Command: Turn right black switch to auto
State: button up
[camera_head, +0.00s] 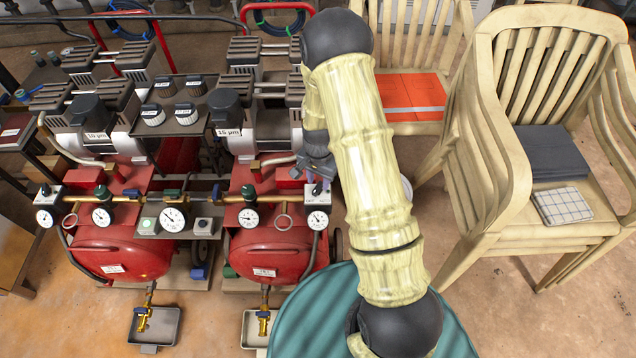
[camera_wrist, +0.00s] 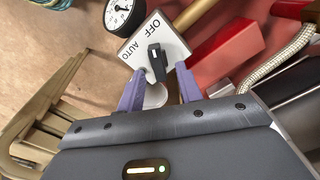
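The right black switch (camera_wrist: 156,62) is a narrow black knob on a white plate (camera_wrist: 138,46) marked OFF and AUTO. In the wrist view the knob points up, roughly toward OFF, with AUTO to its left. My gripper (camera_wrist: 159,70) is open, its two purple fingers apart on either side of the knob. I cannot tell whether they touch it. In the head view my gripper (camera_head: 318,180) is above the right end of the brass pipe, covering most of the switch. Its white plate (camera_head: 313,200) shows below.
Below the plate is a round gauge (camera_head: 318,220). Two red tanks (camera_head: 270,254) stand under the brass pipe. A similar switch (camera_head: 46,191) is at the pipe's left end. Stacked chairs (camera_head: 500,190) stand at right. A braided hose (camera_wrist: 280,60) runs near my gripper.

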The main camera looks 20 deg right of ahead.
jog(key=shift+s+f, duration=0.1)
jog(key=shift+f, duration=0.6)
grip_shut()
